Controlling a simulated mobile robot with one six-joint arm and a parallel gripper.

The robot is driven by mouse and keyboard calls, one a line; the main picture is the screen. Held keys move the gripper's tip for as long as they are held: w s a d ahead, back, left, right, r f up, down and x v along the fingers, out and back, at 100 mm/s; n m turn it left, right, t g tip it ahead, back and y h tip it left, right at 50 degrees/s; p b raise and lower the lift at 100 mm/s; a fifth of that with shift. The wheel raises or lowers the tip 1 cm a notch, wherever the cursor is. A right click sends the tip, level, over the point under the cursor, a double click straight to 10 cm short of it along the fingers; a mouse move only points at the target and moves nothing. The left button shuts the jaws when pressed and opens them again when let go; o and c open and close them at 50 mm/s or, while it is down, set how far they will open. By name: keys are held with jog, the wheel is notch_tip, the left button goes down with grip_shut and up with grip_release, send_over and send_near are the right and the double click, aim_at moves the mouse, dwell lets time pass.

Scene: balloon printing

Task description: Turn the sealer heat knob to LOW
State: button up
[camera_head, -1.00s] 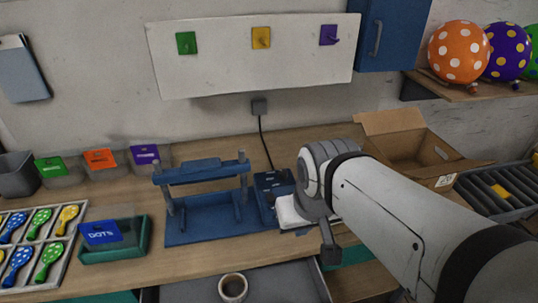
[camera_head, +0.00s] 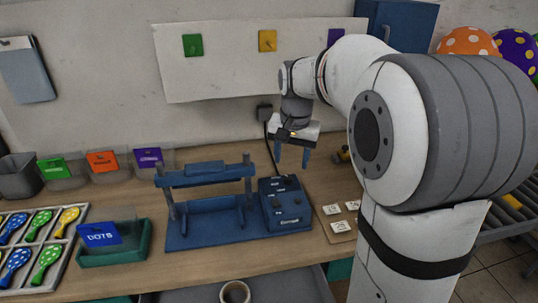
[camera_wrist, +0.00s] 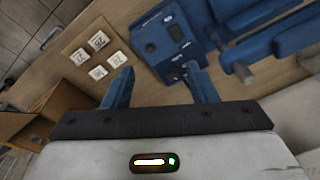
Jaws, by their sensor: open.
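The blue sealer (camera_head: 205,218) stands on the wooden table, with its blue control box (camera_head: 285,204) at its right end. Small dark knobs or buttons show on the box's top, but the heat knob's setting is too small to read. In the wrist view the control box (camera_wrist: 165,42) lies beyond my fingertips, with dark round controls on its face. My gripper (camera_head: 291,156) hangs above and behind the box, blue fingers apart and pointing down, with nothing between them. In the wrist view my gripper (camera_wrist: 160,82) is also open and touches no control that I can see.
White numbered tiles (camera_head: 341,226) lie on a small board right of the control box. A black cable runs up the wall behind it. A cardboard box (camera_wrist: 50,115) shows in the wrist view.

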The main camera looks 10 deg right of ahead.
aim_at(288, 177)
jog(key=w+d+f+m, duration=0.1)
jog(key=w+f, duration=0.2)
jog(key=w, duration=0.1)
jog(key=w+d+f+m+g+b, duration=0.1)
jog(key=w+f, duration=0.2)
jog(key=w, duration=0.2)
jog(key=w+d+f+m+b, duration=0.1)
jog(key=w+f+m, duration=0.1)
jog(key=w+f, duration=0.2)
jog(key=shift+w+d, duration=0.3)
jog(key=shift+w, duration=0.4)
jog(key=shift+w+d+f, duration=0.1)
jog(key=shift+w+f, duration=0.1)
jog(key=shift+f, duration=0.25)
notch_tip(288, 177, down, 7)
jog(key=shift+f+p, duration=0.1)
jog(key=shift+p, duration=0.25)
jog(key=c, duration=1)
jog(key=shift+o, duration=0.2)
